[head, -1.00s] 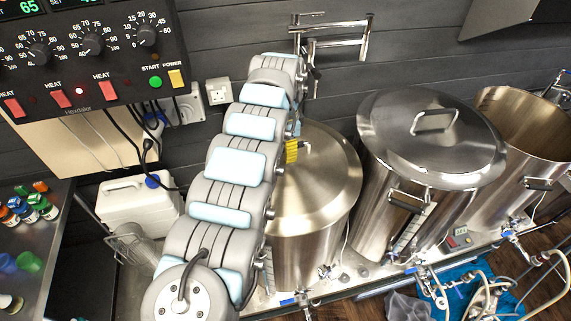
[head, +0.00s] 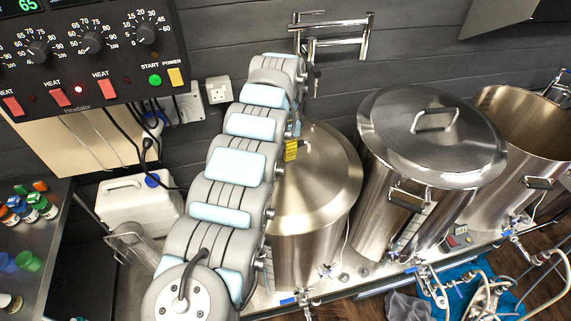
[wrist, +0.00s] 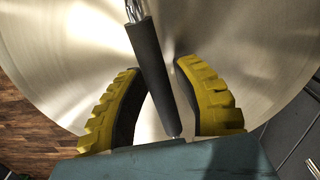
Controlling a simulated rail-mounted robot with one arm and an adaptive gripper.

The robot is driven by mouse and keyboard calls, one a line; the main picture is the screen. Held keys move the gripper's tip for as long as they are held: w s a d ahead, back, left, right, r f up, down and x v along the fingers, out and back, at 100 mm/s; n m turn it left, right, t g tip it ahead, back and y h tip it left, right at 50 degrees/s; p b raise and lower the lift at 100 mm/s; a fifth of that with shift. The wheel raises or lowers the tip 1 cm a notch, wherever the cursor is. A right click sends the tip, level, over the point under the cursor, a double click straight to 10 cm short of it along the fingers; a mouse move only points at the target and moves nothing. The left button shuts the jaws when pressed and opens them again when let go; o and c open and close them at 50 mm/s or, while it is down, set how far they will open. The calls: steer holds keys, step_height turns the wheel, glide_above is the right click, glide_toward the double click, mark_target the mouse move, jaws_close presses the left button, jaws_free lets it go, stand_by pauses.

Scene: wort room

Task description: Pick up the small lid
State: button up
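The small lid (head: 325,185) is a round, brushed-steel lid on the left pot, partly hidden behind my arm in the head view. In the wrist view the lid (wrist: 235,40) fills most of the background. Its dark bar handle (wrist: 152,65) runs lengthwise between the two yellow fingers of my gripper (wrist: 158,70). The fingers stand apart on either side of the handle. A strip of lid shows between the handle and the right finger; whether the left finger touches the handle is unclear. In the head view my gripper (head: 291,150) is at the lid's handle, mostly hidden.
A larger lidded pot (head: 390,215) stands close on the right, with an open pot (head: 520,120) beyond it. A wall-mounted steel pipe (head: 340,42) is behind the small lid. A control box (head: 85,50) hangs at upper left, above a white canister (head: 140,205).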

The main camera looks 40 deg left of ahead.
jaws_close()
steer(key=shift+r, duration=0.1)
